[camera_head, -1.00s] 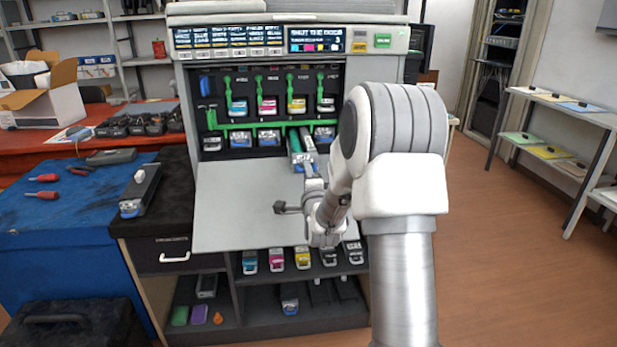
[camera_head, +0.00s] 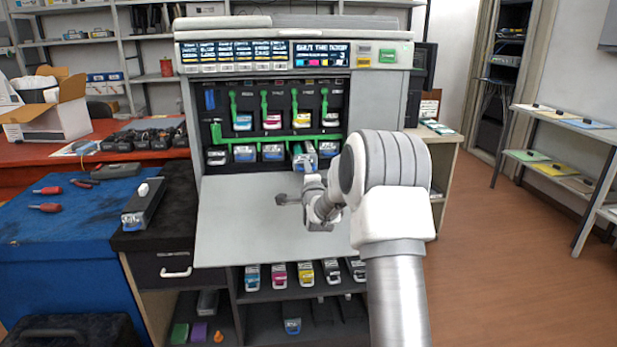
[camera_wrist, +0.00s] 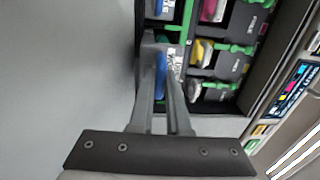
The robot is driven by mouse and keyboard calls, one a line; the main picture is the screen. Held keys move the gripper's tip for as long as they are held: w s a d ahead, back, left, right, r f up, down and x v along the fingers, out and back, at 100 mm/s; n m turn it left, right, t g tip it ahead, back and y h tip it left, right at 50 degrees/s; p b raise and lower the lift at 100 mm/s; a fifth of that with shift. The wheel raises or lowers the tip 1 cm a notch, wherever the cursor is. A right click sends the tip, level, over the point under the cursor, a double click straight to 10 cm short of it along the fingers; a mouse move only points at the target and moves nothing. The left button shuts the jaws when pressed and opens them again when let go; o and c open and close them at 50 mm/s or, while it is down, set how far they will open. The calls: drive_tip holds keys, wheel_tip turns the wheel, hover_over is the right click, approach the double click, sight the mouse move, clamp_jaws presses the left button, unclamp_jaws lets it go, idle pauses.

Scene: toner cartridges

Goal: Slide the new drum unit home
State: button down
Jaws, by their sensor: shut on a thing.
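The drum unit (camera_head: 304,158) is a long grey unit with a label and blue at its front. It lies in a slot of the lower row of the open printer (camera_head: 232,92), and its front end stands out a little past its neighbours. My gripper (camera_head: 309,176) reaches in from the front and is shut on the drum unit's front end. In the wrist view my fingers (camera_wrist: 166,75) sit around its blue front part (camera_wrist: 160,62). The slot's inside and the drum's rear are hidden.
The lowered grey door (camera_head: 245,220) lies below my gripper. A green bar (camera_head: 235,140) runs above the lower row, with green levers over the coloured cartridges. A similar grey unit (camera_head: 143,205) lies on the black counter at left. Spare cartridges (camera_head: 305,273) stand on a shelf below.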

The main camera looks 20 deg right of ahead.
drive_tip(key=shift+b+x, duration=0.35)
drive_tip(key=shift+x, duration=4.2)
drive_tip(key=shift+f, duration=0.1)
drive_tip(key=c, duration=0.8)
unclamp_jaws()
drive_tip(key=shift+o, duration=1)
drive_tip(key=shift+f, duration=0.3)
drive_tip(key=shift+o, duration=1)
